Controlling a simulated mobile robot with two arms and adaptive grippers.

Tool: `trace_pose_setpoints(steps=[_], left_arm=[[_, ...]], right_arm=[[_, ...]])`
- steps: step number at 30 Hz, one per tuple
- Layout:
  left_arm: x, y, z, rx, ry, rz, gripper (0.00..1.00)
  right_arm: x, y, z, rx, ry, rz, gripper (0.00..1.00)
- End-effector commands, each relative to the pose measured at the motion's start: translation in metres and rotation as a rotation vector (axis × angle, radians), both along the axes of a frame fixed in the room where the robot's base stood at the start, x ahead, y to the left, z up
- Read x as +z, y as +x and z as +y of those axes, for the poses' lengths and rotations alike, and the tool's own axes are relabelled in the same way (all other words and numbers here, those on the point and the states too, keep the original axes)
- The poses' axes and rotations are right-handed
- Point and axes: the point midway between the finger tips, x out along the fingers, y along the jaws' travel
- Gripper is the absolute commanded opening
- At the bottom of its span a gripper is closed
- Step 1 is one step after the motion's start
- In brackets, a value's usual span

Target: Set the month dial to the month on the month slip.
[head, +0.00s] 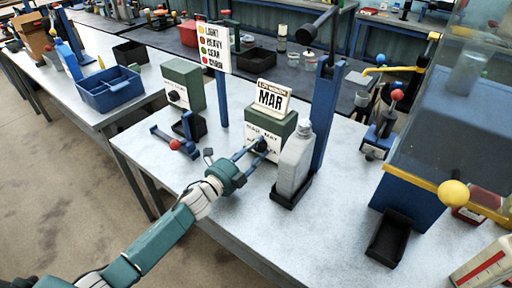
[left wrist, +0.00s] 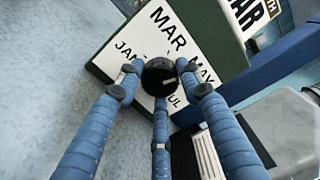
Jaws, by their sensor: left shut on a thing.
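The month dial is a black knob (left wrist: 158,75) on the white face (left wrist: 135,38) of a dark green box (head: 275,124). In the left wrist view the face reads JAN, MAR, MAY and JUL around the knob. My left gripper (head: 258,147) has its blue fingers closed around the knob; it also shows in the left wrist view (left wrist: 160,82). A small pale mark shows on the knob's lower right, but I cannot tell for sure which month it points to. The month slip (head: 271,99) stands on top of the box and reads MAR. My right gripper is not in view.
A grey jug (head: 295,162) stands close to the right of the dial box, before a blue post (head: 326,115). Another green box with a knob (head: 184,84) stands behind left. A red-knobbed blue lever (head: 174,144) lies left.

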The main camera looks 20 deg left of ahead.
Motion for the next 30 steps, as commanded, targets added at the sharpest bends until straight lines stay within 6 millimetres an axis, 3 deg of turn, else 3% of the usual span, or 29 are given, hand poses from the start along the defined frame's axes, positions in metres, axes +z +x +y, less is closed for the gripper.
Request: trace_pose_setpoints(steps=[1,18,30], left_arm=[[0.007,0.003,0.004,0.008,-0.044,0.007,0.1],[0.005,0.003,0.005,0.006,-0.537,0.187,0.1],[0.003,0.003,0.005,0.006,-0.76,0.269,0.1]], right_arm=[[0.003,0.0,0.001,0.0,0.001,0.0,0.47],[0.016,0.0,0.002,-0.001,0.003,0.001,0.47],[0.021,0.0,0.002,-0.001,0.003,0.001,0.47]])
